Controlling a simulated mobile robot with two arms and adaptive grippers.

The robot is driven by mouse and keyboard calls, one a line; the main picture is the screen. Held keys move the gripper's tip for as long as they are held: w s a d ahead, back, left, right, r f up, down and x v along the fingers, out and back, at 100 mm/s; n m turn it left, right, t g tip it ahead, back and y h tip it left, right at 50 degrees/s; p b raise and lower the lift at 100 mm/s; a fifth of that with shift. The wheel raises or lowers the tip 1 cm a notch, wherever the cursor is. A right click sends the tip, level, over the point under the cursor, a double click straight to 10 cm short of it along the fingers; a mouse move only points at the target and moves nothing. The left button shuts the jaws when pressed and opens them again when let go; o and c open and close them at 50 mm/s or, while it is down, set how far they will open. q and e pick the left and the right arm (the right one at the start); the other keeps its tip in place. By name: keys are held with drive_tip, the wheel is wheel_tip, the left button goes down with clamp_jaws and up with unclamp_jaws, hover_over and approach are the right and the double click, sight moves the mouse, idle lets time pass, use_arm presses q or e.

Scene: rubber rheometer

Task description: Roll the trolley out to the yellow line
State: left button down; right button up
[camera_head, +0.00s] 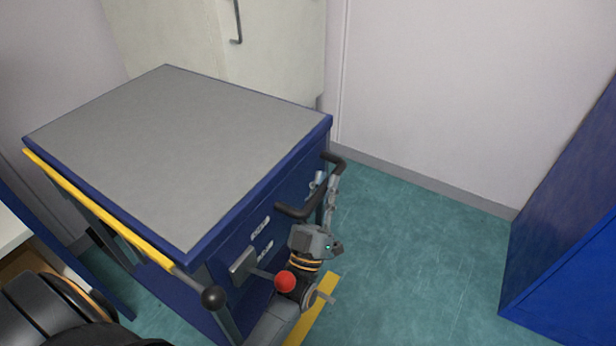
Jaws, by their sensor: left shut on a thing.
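The trolley (180,150) has a grey top with blue edges and stands at the left, close to the back wall and a pale cabinet. A black handle (293,211) sticks out from its right side. My left gripper (327,192) is at this handle, shut on it, with its grey wrist below; the fingers are small and partly hidden by the handle. The yellow line (322,312) shows on the green floor at the bottom middle, partly covered by my left arm. My right gripper is not in view.
A yellow bar (95,208) runs along the trolley's near-left edge. A black knob (213,298) and a red knob (285,282) stand near its front corner. A blue cabinet (568,235) is at the right. The green floor (410,255) between is clear.

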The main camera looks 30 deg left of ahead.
use_arm(q)
drive_tip(key=shift+s+d, duration=0.1)
drive_tip(key=shift+d, duration=0.65)
drive_tip(key=c, duration=1.3)
unclamp_jaws()
drive_tip(key=shift+o, duration=0.2)
drive_tip(key=a+v, duration=0.1)
drive_tip(key=v, duration=1.1)
drive_tip(key=shift+d, duration=0.5)
